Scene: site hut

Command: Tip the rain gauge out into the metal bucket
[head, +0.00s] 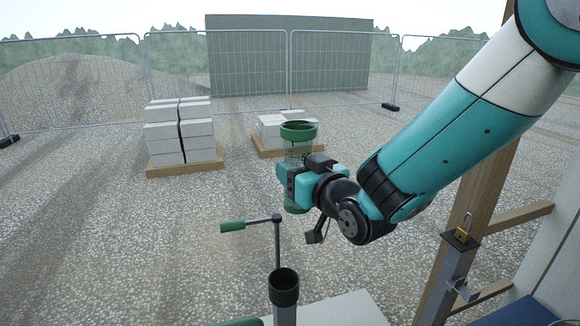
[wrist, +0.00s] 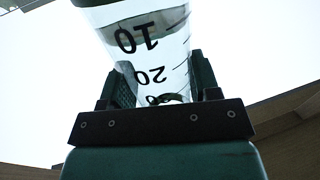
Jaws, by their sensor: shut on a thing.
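The rain gauge (head: 299,131) is a clear tube with a green funnel rim on top and a green lower end. It stands about upright in the head view, held up in the air. My gripper (head: 296,183) is shut around the tube below the rim. In the wrist view the clear gauge (wrist: 150,45) with black marks 10 and 20 sits between the two fingers of my gripper (wrist: 160,85). The marks look upside down there. I cannot tell how much water is in it. No metal bucket shows in either view.
A grey post with a black collar (head: 284,285) and a crank with a green handle (head: 233,227) stand below my gripper. A pale surface (head: 340,310) is at the bottom edge. Block stacks (head: 180,133) stand farther off on gravel.

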